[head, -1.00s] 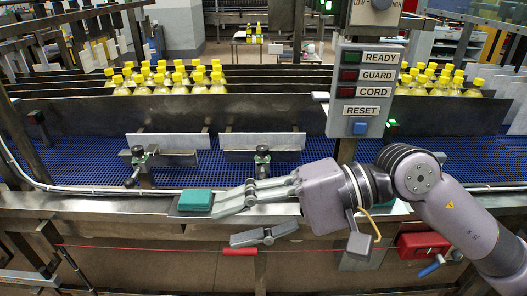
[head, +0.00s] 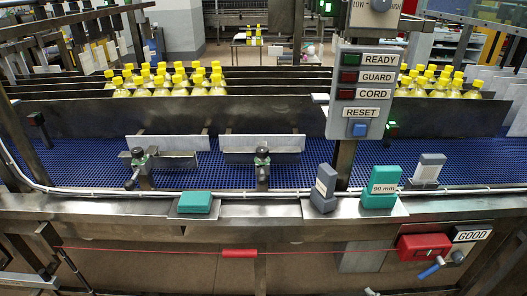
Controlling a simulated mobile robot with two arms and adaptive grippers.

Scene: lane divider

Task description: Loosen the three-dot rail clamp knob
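Two rail clamps with dark knobs show in the head view at the near edge of the blue belt: a left clamp (head: 140,166) and a right clamp (head: 262,161). Each stands at a pale metal guide plate, the left plate (head: 168,142) and the right plate (head: 262,143). Dot marks are too small to make out, so I cannot tell which knob has three dots. Neither gripper is recognizably in view, and nothing touches either clamp.
A teal block (head: 195,202) lies on the front ledge. A grey block (head: 324,188), a teal "90 mm" block (head: 381,187) and another grey block (head: 429,169) stand to the right. A red cord with a red grip (head: 240,253) runs below. The sign post (head: 347,155) rises right of the clamps.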

